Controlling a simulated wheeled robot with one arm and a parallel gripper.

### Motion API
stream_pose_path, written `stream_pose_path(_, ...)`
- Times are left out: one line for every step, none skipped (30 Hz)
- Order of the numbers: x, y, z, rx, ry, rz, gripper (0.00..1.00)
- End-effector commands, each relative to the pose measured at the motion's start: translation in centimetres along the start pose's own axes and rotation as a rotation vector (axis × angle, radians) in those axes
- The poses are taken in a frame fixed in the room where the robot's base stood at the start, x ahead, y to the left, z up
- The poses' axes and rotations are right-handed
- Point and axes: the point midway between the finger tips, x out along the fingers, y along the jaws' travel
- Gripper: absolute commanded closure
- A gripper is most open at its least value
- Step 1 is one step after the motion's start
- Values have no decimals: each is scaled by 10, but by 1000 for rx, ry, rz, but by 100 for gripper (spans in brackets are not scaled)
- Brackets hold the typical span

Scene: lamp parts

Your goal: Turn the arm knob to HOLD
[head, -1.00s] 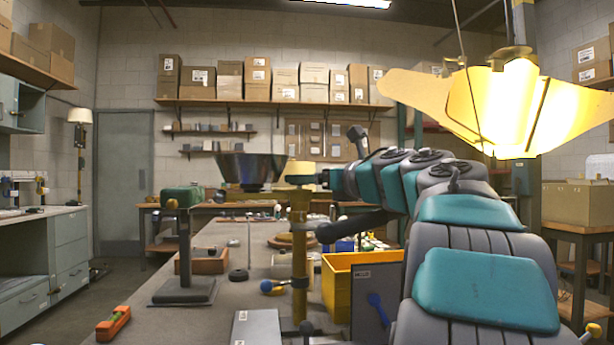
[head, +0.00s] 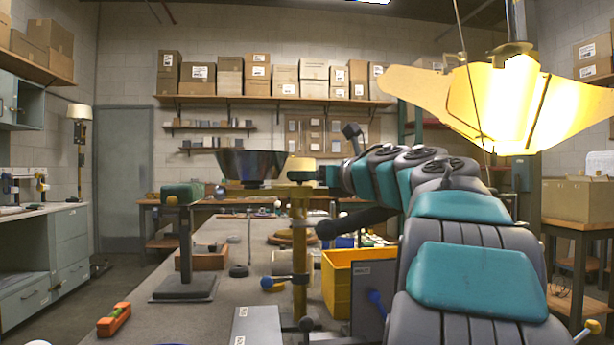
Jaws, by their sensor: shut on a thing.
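A brass post (head: 300,263) stands upright on the workbench, with a cream cap (head: 299,164) at its top. A dark bowl-shaped shade (head: 250,166) sits just left of the cap. My gripper (head: 305,176), at the end of my teal and grey arm, reaches in from the right to the post's top. It is shut there on a thing that I take to be the knob by the cap; the fingers are small and partly hidden. No readable HOLD mark shows at the knob, so its setting cannot be told.
A green-topped stand (head: 184,250) is to the left, with an orange level (head: 114,319) nearer. A yellow bin (head: 340,282) stands right of the post, under my arm. A lit yellow shade (head: 510,105) hangs at upper right. The left bench (head: 140,290) is partly clear.

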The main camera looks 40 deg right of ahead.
Motion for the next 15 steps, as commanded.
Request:
stream_pose_path(0, 0, 0, 0, 0, 0, 85)
stream_pose_path(0, 0, 0, 0, 0, 0, 88)
stream_pose_path(0, 0, 0, 0, 0, 0, 92)
stream_pose_path(0, 0, 0, 0, 0, 0, 96)
stream_pose_path(0, 0, 0, 0, 0, 0, 99)
stream_pose_path(0, 0, 0, 0, 0, 0, 100)
stream_pose_path(0, 0, 0, 0, 0, 0, 100)
stream_pose_path(0, 0, 0, 0, 0, -1, 100)
stream_pose_path(0, 0, 0, 0, 0, -3, 100)
stream_pose_path(0, 0, 0, 0, 0, -6, 100)
stream_pose_path(0, 1, 0, 0, 0, -11, 100)
stream_pose_path(0, 1, -1, 0, 0, -18, 100)
stream_pose_path(-1, 2, -1, 0, 0, -26, 100)
stream_pose_path(-1, 2, -1, 0, 1, -35, 100)
stream_pose_path(-1, 3, -1, -1, 1, -51, 100)
